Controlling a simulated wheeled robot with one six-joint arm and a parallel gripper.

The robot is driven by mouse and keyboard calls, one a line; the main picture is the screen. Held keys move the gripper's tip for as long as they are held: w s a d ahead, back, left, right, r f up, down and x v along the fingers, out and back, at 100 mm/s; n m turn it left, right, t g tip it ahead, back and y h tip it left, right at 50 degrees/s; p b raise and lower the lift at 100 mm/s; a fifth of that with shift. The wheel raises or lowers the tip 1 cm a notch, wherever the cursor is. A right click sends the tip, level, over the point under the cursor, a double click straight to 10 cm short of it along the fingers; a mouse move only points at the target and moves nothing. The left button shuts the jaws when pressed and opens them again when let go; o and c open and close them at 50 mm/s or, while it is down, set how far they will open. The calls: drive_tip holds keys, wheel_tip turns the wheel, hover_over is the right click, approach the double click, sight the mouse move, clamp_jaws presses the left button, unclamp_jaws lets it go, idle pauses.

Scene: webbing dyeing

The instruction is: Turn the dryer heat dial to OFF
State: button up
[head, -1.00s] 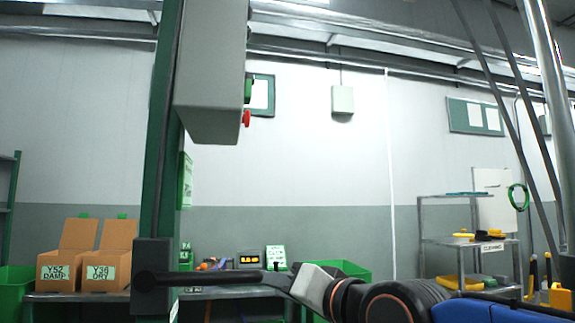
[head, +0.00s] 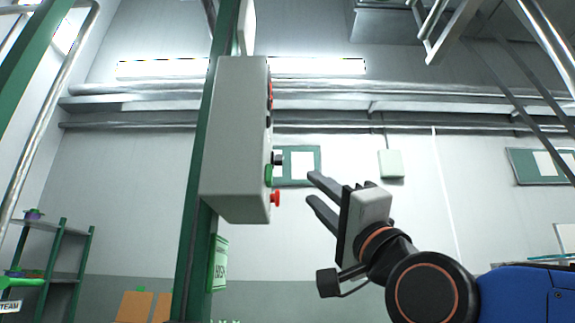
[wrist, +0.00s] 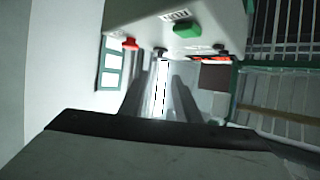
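A grey control box (head: 232,145) is mounted on a green post, with its controls on the right side. They include a black knob (head: 277,158), a green button (head: 269,176) and a red button (head: 275,199). I cannot read which control is the heat dial or where it points. My gripper (head: 311,187) is open and empty, to the right of the lower controls, fingers pointing at the box without visible contact. In the wrist view, the box (wrist: 205,14) is at the top, beyond my two separated fingers (wrist: 156,85). A green button and red and dark controls show there.
The green post (head: 190,255) stands directly beside the box. A green sign (head: 218,263) hangs below it. Metal rails cross the upper right. A shelf (head: 50,255) stands at the far left.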

sight(277, 160)
drive_tip(key=x, duration=1.5)
drive_tip(key=shift+w+a, duration=0.15)
drive_tip(key=shift+w, duration=0.1)
clamp_jaws()
